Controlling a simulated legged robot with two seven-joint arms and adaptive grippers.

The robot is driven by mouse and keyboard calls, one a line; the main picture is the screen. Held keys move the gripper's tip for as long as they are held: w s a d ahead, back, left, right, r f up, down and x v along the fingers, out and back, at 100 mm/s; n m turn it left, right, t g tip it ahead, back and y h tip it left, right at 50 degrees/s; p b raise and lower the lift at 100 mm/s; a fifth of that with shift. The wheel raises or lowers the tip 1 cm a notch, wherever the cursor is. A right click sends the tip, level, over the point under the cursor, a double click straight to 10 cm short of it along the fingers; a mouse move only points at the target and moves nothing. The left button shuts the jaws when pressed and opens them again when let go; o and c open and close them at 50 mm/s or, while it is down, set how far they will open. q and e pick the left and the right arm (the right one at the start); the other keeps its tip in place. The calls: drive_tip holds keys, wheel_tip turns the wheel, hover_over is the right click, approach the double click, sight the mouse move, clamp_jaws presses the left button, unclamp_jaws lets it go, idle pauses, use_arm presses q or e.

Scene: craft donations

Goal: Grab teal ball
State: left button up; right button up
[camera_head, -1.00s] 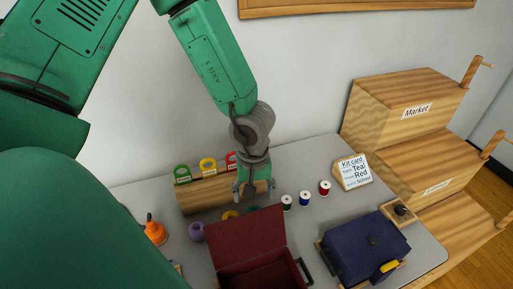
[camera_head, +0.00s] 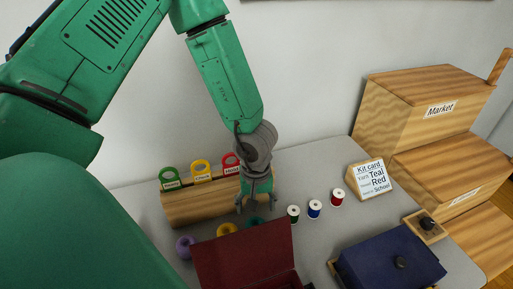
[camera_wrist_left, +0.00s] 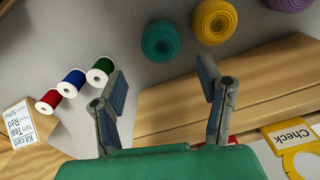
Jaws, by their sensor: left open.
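The teal ball (camera_head: 255,221) of yarn lies on the table beside the yellow one, partly hidden by the raised lid of the dark red box. In the left wrist view the teal ball (camera_wrist_left: 160,41) shows whole near the top, beyond the fingertips. My left gripper (camera_head: 250,206) points down just behind the ball, near the wooden rack. Its two fingers (camera_wrist_left: 161,78) are spread apart with nothing between them. My right gripper is not in view.
The open dark red box (camera_head: 245,258) stands in front of the ball. Yellow (camera_head: 227,229) and purple (camera_head: 185,247) balls lie to the left. Thread spools (camera_head: 315,209), a kit card (camera_head: 371,178) and a blue case (camera_head: 390,262) are to the right. The wooden rack (camera_head: 190,206) is behind.

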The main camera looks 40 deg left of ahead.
sight(256, 223)
use_arm(q)
wheel_tip(256, 223, down, 3)
drive_tip(key=shift+f+b, duration=0.15)
drive_tip(key=shift+b, duration=0.3)
drive_tip(key=shift+a+f, duration=0.2)
drive_tip(key=shift+f, duration=0.3)
wheel_tip(256, 223, down, 5)
drive_tip(key=shift+w+b, duration=0.15)
drive_tip(key=shift+b, duration=1.05)
drive_tip(key=shift+d+r, duration=0.1)
drive_tip(key=c, duration=0.9)
